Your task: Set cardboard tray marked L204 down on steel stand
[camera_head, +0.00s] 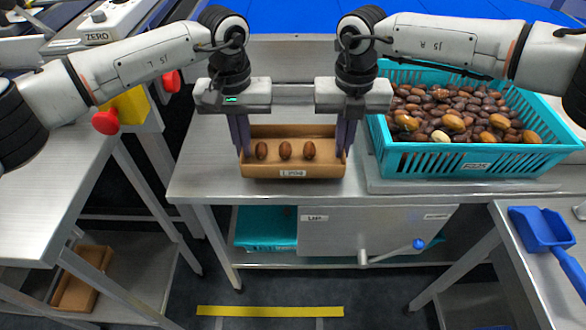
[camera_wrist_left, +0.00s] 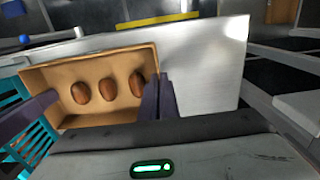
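The cardboard tray marked L204 (camera_head: 262,170) is level, with three brown dates in a row inside. It is over the middle steel stand (camera_head: 205,165), near its front edge; I cannot tell whether its base touches the top. My left gripper (camera_head: 240,135) is shut on the tray's left end wall. In the left wrist view its fingers (camera_wrist_left: 158,98) straddle the wall of the tray (camera_wrist_left: 90,53), with bare steel top (camera_wrist_left: 205,65) beside it. My right gripper (camera_head: 346,135) holds the tray's right end; its fingertips are partly hidden.
A teal crate (camera_head: 430,163) full of dates stands close to the tray's right. A steel table (camera_head: 50,170) with a yellow box and red button (camera_head: 105,122) is at left. A blue scoop (camera_head: 540,230) lies at right. Bare steel is left of the tray.

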